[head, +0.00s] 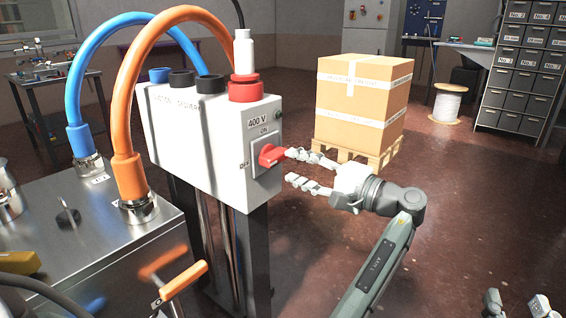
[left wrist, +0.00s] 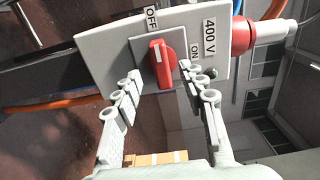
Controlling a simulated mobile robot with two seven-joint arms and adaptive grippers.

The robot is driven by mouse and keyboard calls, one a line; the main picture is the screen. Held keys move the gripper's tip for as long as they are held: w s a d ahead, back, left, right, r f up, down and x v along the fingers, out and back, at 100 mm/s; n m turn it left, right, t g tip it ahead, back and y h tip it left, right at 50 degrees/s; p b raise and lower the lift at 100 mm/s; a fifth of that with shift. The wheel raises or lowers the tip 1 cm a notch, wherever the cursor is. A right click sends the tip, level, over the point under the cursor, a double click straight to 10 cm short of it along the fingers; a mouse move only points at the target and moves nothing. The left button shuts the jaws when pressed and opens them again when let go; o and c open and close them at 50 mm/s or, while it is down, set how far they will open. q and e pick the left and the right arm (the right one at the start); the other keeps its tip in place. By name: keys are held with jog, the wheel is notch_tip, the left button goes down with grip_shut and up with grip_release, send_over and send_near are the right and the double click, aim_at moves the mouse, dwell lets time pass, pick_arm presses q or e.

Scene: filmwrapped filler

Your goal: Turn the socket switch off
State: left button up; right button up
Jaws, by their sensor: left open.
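The red rotary switch (head: 269,156) sits on the front of a grey-white socket box (head: 205,130) labelled 400 V. ON is marked above it and OFF to its left. In the left wrist view, the red knob (left wrist: 162,64) has a white mark at its upper end, toward the OFF label (left wrist: 151,17); the ON label is to its right. My left gripper (head: 288,166) is open in front of the switch. In the wrist view its fingertips (left wrist: 158,72) are on either side of the knob; contact cannot be told. My right gripper (head: 516,303) is partly cut off at the bottom right, fingers apart.
Thick orange (head: 126,100) and blue (head: 75,85) hoses arch from the box to a metal machine (head: 120,245) at left. An orange-handled lever (head: 182,280) stands in front. A wrapped carton (head: 362,100) sits on a pallet behind.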

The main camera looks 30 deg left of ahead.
pick_arm(q)
jog(key=d, duration=0.6)
jog(key=shift+s+d, duration=0.3)
jog(key=shift+d, duration=0.1)
